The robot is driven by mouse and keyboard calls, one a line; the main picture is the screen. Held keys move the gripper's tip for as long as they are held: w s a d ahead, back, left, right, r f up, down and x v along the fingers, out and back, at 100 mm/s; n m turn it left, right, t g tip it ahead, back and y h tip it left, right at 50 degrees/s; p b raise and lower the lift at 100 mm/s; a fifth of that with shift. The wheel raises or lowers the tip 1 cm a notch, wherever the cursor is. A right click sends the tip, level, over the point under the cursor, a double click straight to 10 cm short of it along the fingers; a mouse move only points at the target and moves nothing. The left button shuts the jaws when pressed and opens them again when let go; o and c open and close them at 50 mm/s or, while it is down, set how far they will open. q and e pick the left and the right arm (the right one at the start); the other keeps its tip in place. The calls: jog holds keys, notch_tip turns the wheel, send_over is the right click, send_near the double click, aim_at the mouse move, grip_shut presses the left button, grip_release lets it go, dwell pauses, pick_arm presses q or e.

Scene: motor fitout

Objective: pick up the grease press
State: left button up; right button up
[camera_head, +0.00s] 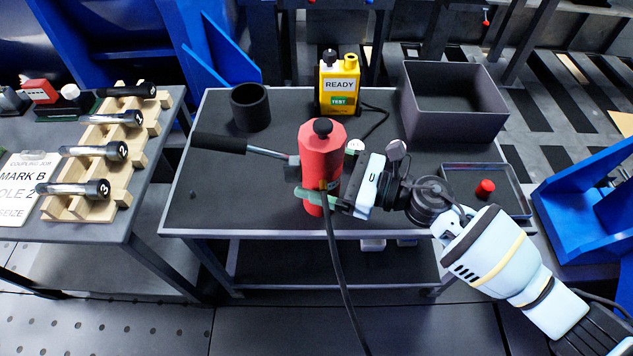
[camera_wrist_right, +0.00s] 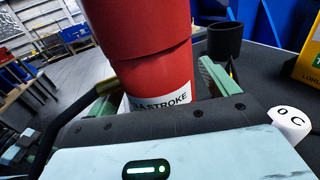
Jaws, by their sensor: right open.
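The grease press (camera_head: 322,152) is a red cylinder with a black cap, standing upright near the middle of the table. Its lever with a black grip (camera_head: 219,143) sticks out to the left, and a black hose (camera_head: 336,270) hangs over the table's front edge. My right gripper (camera_head: 322,192) reaches in from the right at the lower part of the body. In the right wrist view the red body (camera_wrist_right: 150,60) with its white label stands between the two green fingers, which are open on either side. Whether they touch it is hard to tell. My left gripper is not in view.
A yellow READY tester (camera_head: 339,88) and a black cup (camera_head: 250,106) stand behind on the table (camera_head: 215,205). A grey bin (camera_head: 455,125) and a shallow tray (camera_head: 512,203) with a red piece (camera_head: 485,188) are on the right. A wooden rack (camera_head: 125,190) stands left.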

jog(key=shift+w+a, duration=0.15)
jog(key=shift+a, duration=0.25)
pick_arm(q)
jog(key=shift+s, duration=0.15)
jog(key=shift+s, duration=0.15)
pick_arm(e)
jog(key=shift+c, duration=1.1)
jog(key=c, duration=1)
jog(key=shift+r, duration=0.25)
jog(key=shift+c, duration=0.8)
jog(key=shift+w, duration=0.1)
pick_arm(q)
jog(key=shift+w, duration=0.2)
